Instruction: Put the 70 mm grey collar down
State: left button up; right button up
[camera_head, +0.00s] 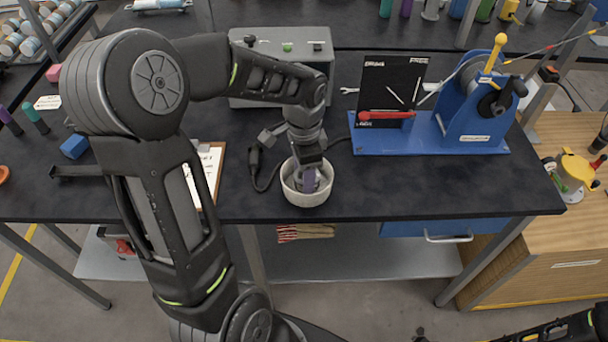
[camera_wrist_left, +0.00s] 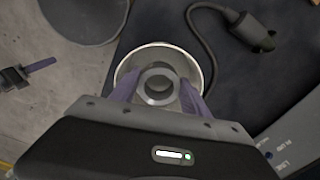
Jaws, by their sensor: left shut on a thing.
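The grey collar (camera_wrist_left: 159,84) is a short ring with a round hole, seen from above in the left wrist view. The purple fingers of my left gripper (camera_wrist_left: 157,96) are shut on it, one on each side. In the head view my left gripper (camera_head: 308,180) points down into a white bowl (camera_head: 304,199) near the bench's front edge. The bowl's pale rim also shows around the collar in the wrist view (camera_wrist_left: 128,62). I cannot tell whether the collar touches the bowl's floor. The fingers and hand mostly hide it in the head view. My right gripper is out of view.
Behind the bowl stands a grey box (camera_head: 281,72) with buttons, its dark cable lying left of the bowl. A blue fixture (camera_head: 432,137) with a reel and a black panel stands to the right. The dark bench top (camera_head: 420,185) is clear at front right.

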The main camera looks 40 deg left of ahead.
pick_arm(q)
jog(key=shift+f, duration=0.65)
jog(key=shift+f, duration=0.1)
jog(key=shift+f, duration=0.15)
jog(key=o, duration=1.1)
jog(key=shift+r, duration=0.2)
notch_tip(320, 180, up, 12)
jog(key=shift+r+b, duration=0.1)
jog(key=shift+b, duration=0.35)
